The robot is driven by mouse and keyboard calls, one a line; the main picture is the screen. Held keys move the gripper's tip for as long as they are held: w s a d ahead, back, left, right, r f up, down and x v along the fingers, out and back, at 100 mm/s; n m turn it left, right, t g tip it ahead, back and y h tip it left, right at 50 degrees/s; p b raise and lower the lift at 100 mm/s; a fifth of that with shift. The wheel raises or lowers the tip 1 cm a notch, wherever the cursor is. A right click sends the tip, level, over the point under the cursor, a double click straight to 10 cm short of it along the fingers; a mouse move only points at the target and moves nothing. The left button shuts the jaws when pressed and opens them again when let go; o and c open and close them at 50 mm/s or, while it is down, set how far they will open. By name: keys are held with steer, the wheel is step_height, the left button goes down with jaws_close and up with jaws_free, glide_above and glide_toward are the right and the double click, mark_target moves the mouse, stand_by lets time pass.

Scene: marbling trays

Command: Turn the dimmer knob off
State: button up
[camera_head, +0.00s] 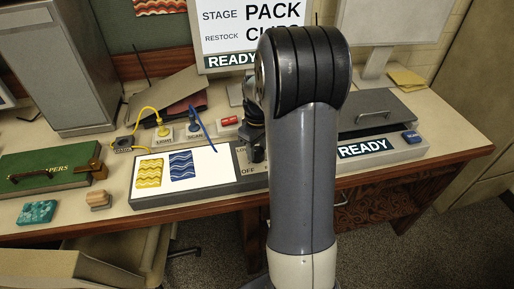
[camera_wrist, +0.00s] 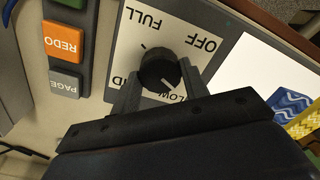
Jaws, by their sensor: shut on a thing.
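The black dimmer knob (camera_wrist: 160,70) sits on a white dial plate (camera_wrist: 126,50) in the wrist view. The lettering appears upside down: OFF at upper right, FULL at upper left, LOW below right, and a partly hidden label at lower left. A pale line on the knob lies on its lower right side, toward LOW. My gripper (camera_wrist: 161,82) is shut on the knob, one finger on each side. In the head view my arm hides most of the dial, and OFF shows beside the panel's white sheet.
Orange REDO (camera_wrist: 64,38) and grey PAGE (camera_wrist: 66,83) buttons lie left of the dial in the wrist view. The panel's white sheet (camera_head: 217,170) holds yellow and blue wavy samples. A READY box (camera_head: 400,150) stands right, and a green case (camera_head: 40,165) left.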

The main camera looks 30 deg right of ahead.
mark_target(257, 150)
steer(key=n, duration=0.5)
steer(key=shift+n, duration=0.3)
steer(key=n, duration=0.5)
steer(key=shift+w, duration=0.1)
steer(key=shift+n, duration=0.3)
steer(key=o, duration=1)
steer(key=shift+c, duration=0.2)
steer(key=shift+r, duration=0.1)
step_height(257, 150, up, 11)
steer(key=shift+f, duration=0.2)
